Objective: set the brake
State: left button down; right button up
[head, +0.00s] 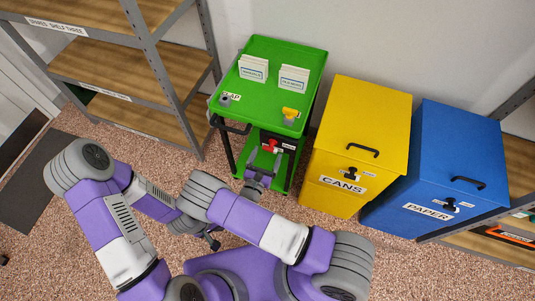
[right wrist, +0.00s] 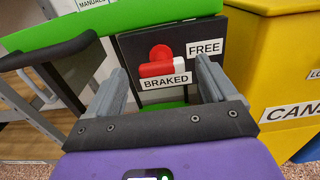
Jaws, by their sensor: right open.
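The brake is a red lever with a white part on a dark panel of the green cart. It shows in the right wrist view (right wrist: 155,69) and, small, in the head view (head: 270,146). A FREE label (right wrist: 205,47) is at its upper right and a BRAKED label (right wrist: 167,81) just below it. I cannot tell for certain which label the lever points to. My right gripper (right wrist: 165,85) is open, its fingers either side of the lever in the picture, with no contact visible; it also shows in the head view (head: 262,174). My left gripper (head: 213,242) hangs low, its jaws unclear.
The green cart (head: 265,91) carries card holders and a yellow item (head: 290,114) on top; its black handle (head: 232,126) juts out left. A yellow CANS bin (head: 350,130) stands close on the right, then a blue PAPER bin (head: 445,155). Shelving (head: 120,70) stands left.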

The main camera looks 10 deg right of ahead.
jog(key=shift+w+d, duration=0.4)
jog(key=shift+w, duration=0.15)
jog(key=c, duration=1.1)
jog(key=shift+o, duration=0.2)
